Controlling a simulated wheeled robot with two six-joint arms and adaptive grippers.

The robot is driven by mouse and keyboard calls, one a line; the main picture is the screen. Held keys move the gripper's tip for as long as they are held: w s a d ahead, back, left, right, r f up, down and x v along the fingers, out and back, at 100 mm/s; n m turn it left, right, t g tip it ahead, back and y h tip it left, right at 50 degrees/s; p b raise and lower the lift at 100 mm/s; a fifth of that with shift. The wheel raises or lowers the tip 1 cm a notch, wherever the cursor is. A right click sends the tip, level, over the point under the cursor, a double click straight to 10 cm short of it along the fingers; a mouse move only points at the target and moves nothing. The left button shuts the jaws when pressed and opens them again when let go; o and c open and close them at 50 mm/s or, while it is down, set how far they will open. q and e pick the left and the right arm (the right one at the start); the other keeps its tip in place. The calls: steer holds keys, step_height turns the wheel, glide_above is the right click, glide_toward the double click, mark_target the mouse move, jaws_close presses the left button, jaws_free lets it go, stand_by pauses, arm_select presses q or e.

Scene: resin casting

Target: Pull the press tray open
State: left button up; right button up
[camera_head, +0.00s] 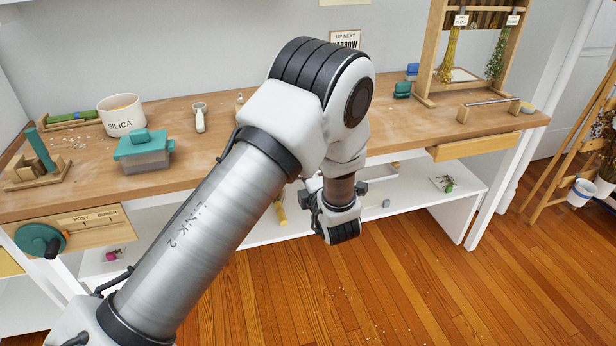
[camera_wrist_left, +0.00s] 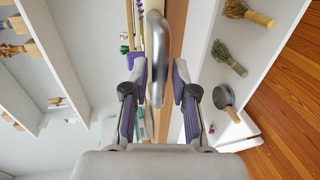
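A curved shiny metal handle (camera_wrist_left: 155,60) stands in the middle of the left wrist view. My left gripper (camera_wrist_left: 160,88) is open, with one finger on each side of the handle. The fingers look close to the bar, and I see no clear grip on it. A brown wooden strip (camera_wrist_left: 178,28) runs behind the handle; I cannot tell whether it is the press tray's front. In the head view my left arm reaches across the bench and hides the handle and the bench front behind it. My right gripper is in neither view.
The bench (camera_head: 205,172) carries a silica pot (camera_head: 121,115), a teal-lidded box (camera_head: 144,152) and a drying frame (camera_head: 432,60). A wooden drawer front (camera_head: 475,146) is at its right. A white lower shelf (camera_head: 410,205) holds small items.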

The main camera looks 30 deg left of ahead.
arm_select(q)
steer(key=v, duration=0.7)
steer(key=shift+s, duration=0.15)
steer(key=shift+d+r, duration=0.1)
